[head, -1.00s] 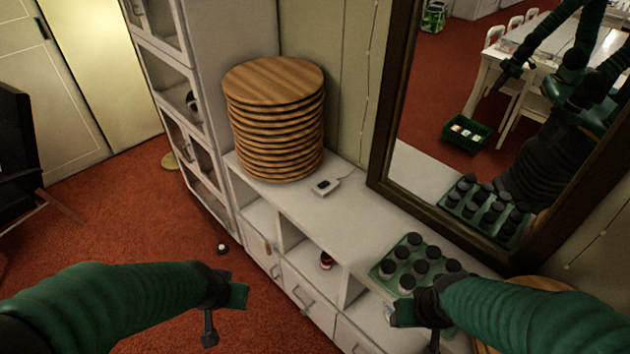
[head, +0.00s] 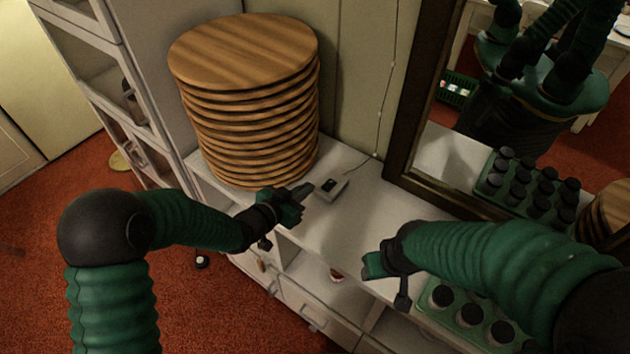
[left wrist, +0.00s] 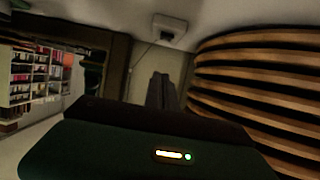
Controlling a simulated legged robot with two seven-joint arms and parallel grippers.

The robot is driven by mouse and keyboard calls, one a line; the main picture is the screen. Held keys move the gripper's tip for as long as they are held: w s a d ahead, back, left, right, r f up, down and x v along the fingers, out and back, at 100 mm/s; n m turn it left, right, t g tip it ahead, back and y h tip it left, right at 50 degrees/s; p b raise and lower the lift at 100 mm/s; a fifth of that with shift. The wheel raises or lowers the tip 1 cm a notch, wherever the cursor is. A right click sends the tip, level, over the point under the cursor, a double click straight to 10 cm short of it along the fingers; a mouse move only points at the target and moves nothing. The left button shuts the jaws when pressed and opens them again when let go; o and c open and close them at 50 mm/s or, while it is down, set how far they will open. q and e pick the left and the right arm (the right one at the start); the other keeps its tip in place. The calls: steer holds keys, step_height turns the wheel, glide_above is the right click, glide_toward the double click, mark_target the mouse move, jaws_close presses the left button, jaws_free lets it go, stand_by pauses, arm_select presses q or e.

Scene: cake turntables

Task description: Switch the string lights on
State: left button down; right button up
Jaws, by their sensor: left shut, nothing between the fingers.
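A small white switch box (head: 330,188) with a dark button on top lies on the white cabinet top, in front of the stacked wooden boards. A thin cord runs from it toward the wall. The string of lights (head: 378,118) hangs on the wall left of the mirror; I cannot tell whether its tiny bulbs are lit. My left gripper (head: 304,190) is shut and empty, its tip just left of the switch box. The left wrist view shows the switch box (left wrist: 170,28) beyond the closed fingers (left wrist: 162,90). My right gripper (head: 373,265) is over the cabinet's front edge; its jaw state is unclear.
The tall stack of round wooden boards (head: 248,95) stands close behind my left gripper. A dark-framed mirror (head: 413,120) leans at the right. A green tray of dark-capped jars (head: 470,315) sits under my right forearm. The cabinet top (head: 365,215) between them is clear.

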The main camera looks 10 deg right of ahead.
arm_select(q)
glide_above(329, 185)
steer(key=s+a, duration=0.2)
step_height(329, 185, down, 4)
steer(key=shift+r, duration=0.2)
steer(key=f, duration=0.3)
steer(key=shift+a, duration=0.25)
steer(key=shift+s+a+f, duration=0.15)
steer(key=shift+a+f, duration=0.15)
steer(key=shift+f, duration=0.1)
arm_select(e)
steer(key=shift+s+a, duration=0.3)
steer(key=shift+a, duration=0.1)
arm_select(q)
steer(key=shift+d, duration=0.1)
arm_select(e)
steer(key=shift+d, duration=0.1)
